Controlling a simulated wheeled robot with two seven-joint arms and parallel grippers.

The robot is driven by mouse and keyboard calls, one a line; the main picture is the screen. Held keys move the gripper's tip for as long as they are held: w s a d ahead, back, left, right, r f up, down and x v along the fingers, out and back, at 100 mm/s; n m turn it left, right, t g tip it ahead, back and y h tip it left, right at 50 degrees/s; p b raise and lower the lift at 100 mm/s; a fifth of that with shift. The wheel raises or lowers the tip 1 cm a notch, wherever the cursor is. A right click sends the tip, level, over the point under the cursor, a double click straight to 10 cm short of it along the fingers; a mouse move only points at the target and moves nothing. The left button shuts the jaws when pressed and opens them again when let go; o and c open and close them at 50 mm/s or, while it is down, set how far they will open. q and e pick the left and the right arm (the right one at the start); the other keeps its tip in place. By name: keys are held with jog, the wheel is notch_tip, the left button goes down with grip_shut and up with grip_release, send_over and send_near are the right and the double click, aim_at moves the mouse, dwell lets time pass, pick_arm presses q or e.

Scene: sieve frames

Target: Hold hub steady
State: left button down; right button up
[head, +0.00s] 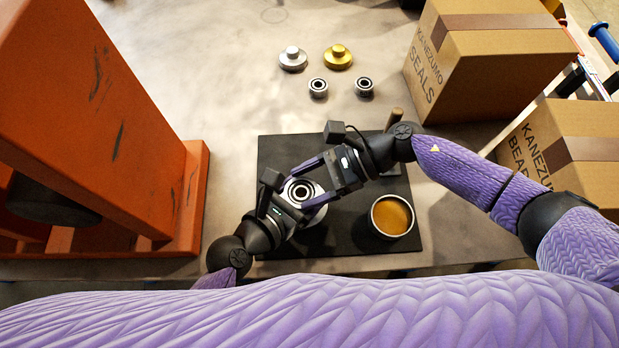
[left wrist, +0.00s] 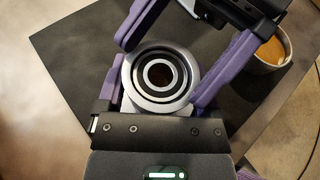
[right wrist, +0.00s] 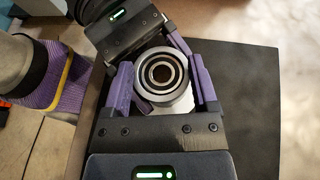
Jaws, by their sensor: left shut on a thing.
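The hub (head: 302,191) is a silvery round piece with a dark-ringed bearing in its centre, above the black mat (head: 285,150). It also shows in the left wrist view (left wrist: 160,75) and the right wrist view (right wrist: 163,75). My left gripper (head: 297,198) is shut on the hub, one purple finger on each side. My right gripper (head: 299,188) reaches in from the opposite side. Its fingers stand spread around the hub, with a visible gap at one finger in the right wrist view. The hub's underside is hidden.
A tin of amber paste (head: 392,216) stands on the mat's right. Behind lie a silver flanged piece (head: 293,60), a gold one (head: 338,58) and two bearings (head: 318,87) (head: 364,87). An orange press frame (head: 85,90) fills the left; cartons (head: 490,60) stand right.

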jog(key=shift+o, duration=1.2)
jog(key=shift+d, duration=0.1)
jog(key=v, duration=1.2)
